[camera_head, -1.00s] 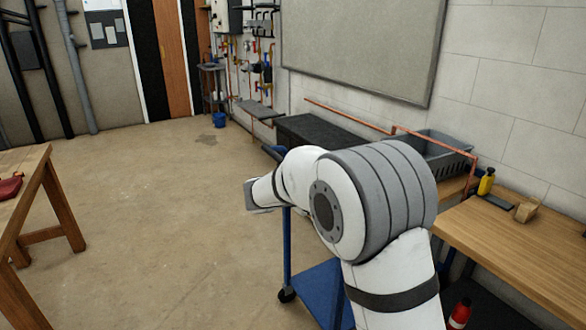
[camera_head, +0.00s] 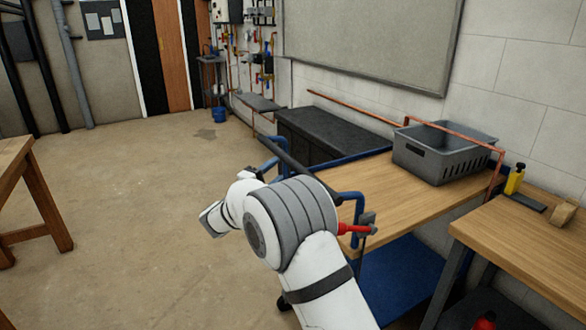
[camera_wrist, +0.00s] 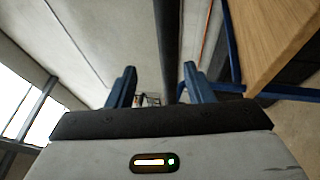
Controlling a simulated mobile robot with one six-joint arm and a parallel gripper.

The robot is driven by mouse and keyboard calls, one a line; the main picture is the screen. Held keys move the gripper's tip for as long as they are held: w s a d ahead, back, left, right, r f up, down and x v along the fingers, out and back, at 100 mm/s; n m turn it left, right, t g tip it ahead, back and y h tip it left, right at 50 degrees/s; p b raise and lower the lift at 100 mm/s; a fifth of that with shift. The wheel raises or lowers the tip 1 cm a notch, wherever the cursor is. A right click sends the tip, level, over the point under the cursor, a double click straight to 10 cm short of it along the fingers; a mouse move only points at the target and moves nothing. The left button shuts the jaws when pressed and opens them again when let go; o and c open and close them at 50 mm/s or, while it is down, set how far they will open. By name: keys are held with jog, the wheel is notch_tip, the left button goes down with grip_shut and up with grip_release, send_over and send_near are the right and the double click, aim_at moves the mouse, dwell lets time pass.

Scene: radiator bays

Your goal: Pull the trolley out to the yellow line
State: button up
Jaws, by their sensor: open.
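The trolley has a wooden top (camera_head: 400,197), a blue frame and a blue lower shelf (camera_head: 400,278). Its dark handle bar (camera_head: 288,158) runs between blue brackets at the near left end; it also shows as a dark bar in the wrist view (camera_wrist: 168,45). A red lever (camera_head: 352,229) sticks out by the near bracket. My gripper (camera_wrist: 156,80) is open, its blue fingers to either side of the bar in the picture; I cannot tell how deep the bar sits between them. In the head view my arm mostly hides the gripper. No yellow line shows.
A grey crate (camera_head: 437,160) sits on the trolley top, with copper pipe across it. A wooden bench (camera_head: 530,245) with a yellow bottle (camera_head: 514,180) stands close right. A dark low chest (camera_head: 325,135) lies beyond. Open floor (camera_head: 150,200) lies left, before another wooden table (camera_head: 25,185).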

aim_at(291, 161)
jog(key=x, duration=0.5)
jog(key=f+x, duration=0.1)
jog(key=x, duration=0.2)
jog(key=shift+w+f, duration=0.1)
jog(key=shift+w, duration=0.25)
jog(key=shift+c, duration=0.5)
grip_shut()
